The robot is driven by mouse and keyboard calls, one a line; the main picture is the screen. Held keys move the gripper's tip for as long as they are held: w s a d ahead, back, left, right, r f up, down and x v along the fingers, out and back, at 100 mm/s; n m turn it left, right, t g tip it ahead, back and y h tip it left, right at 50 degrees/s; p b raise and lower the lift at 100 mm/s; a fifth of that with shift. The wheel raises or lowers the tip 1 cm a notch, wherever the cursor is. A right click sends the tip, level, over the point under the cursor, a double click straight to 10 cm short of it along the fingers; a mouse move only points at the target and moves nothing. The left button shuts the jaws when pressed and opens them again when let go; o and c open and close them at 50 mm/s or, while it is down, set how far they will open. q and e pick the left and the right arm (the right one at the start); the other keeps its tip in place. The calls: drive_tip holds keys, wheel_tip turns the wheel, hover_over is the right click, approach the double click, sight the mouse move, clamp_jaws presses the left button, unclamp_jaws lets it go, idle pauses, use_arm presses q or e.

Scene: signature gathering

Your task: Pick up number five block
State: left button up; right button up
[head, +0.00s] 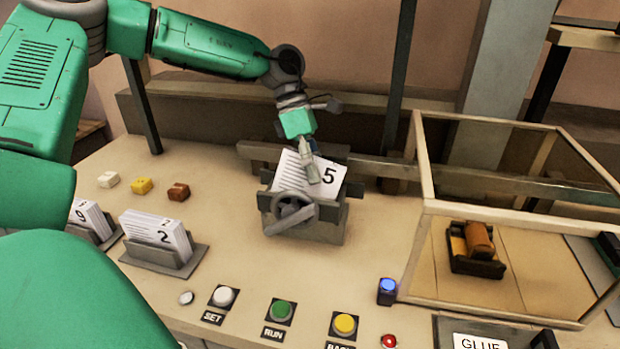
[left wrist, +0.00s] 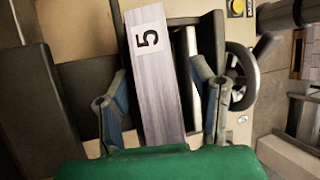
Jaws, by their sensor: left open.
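The number five block (head: 330,172) is a white stack of pages marked with a black 5. It sits tilted in a grey vise-like holder (head: 325,225) with a handwheel at its front. My left gripper (head: 325,178) is at the top of the block in the head view. In the left wrist view the block (left wrist: 158,90) lies between the two spread fingers of my left gripper (left wrist: 165,105). Gaps show between the fingers and the block's sides, and the gripper is open. My right gripper is not in view.
Blocks numbered 2 (head: 158,232) and 9 (head: 88,215) stand in holders at the left. Set, run and back buttons line the front, with the green one (head: 281,311) in the middle. A wood-framed clear case (head: 428,207) stands close on the right.

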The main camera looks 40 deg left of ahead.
use_arm(q)
drive_tip(key=shift+a+f, duration=0.1)
drive_tip(key=shift+a, duration=0.05)
drive_tip(key=shift+a, duration=0.2)
clamp_jaws()
drive_tip(key=shift+s+d, duration=0.1)
